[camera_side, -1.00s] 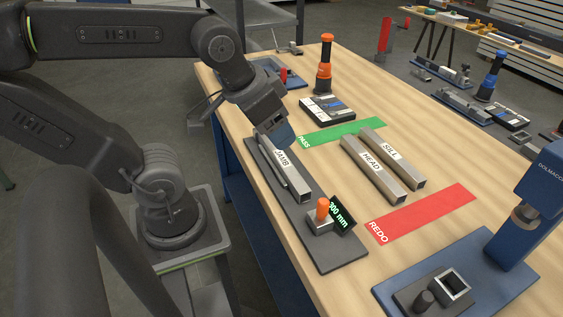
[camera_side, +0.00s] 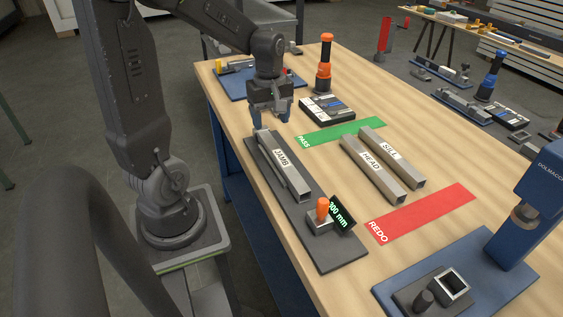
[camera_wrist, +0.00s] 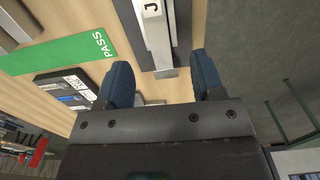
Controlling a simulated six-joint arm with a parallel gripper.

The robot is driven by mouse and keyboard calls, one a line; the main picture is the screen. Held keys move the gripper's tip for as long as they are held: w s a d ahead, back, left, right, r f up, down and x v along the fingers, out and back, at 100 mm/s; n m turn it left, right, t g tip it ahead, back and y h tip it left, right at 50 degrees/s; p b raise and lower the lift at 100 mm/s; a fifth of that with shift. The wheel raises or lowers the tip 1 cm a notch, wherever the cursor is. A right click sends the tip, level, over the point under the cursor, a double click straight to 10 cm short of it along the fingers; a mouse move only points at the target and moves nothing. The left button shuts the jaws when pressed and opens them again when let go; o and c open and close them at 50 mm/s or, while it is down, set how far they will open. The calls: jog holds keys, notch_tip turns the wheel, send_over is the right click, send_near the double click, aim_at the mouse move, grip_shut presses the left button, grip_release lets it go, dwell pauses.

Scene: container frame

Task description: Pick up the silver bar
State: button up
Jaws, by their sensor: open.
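A silver bar labelled JAMB (camera_side: 282,160) lies on a dark grey measuring plate (camera_side: 326,253) on the wooden bench. Two more silver bars, labelled HEAD (camera_side: 372,165) and SILL (camera_side: 392,152), lie side by side on the bare wood to its right. My gripper (camera_side: 271,122) is above the far end of the JAMB bar, pointing down. In the wrist view my gripper's blue fingertips (camera_wrist: 162,80) are apart with nothing between them. The end of the JAMB bar (camera_wrist: 156,40) shows just beyond them. Contact with the bar cannot be told.
An orange-handled clamp (camera_side: 321,211) and a 900 mm display (camera_side: 342,216) stand at the plate's near end. A green PASS strip (camera_side: 345,132) and a red REDO strip (camera_side: 425,214) lie flat. An orange-topped tool (camera_side: 325,65) and a black box (camera_side: 327,108) stand behind. A blue press (camera_side: 535,215) is at right.

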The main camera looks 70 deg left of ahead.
aim_at(273, 145)
jog(key=f, duration=0.8)
jog(key=shift+w+f, duration=0.1)
jog(key=shift+w, duration=0.15)
jog(key=shift+c, duration=0.3)
grip_shut()
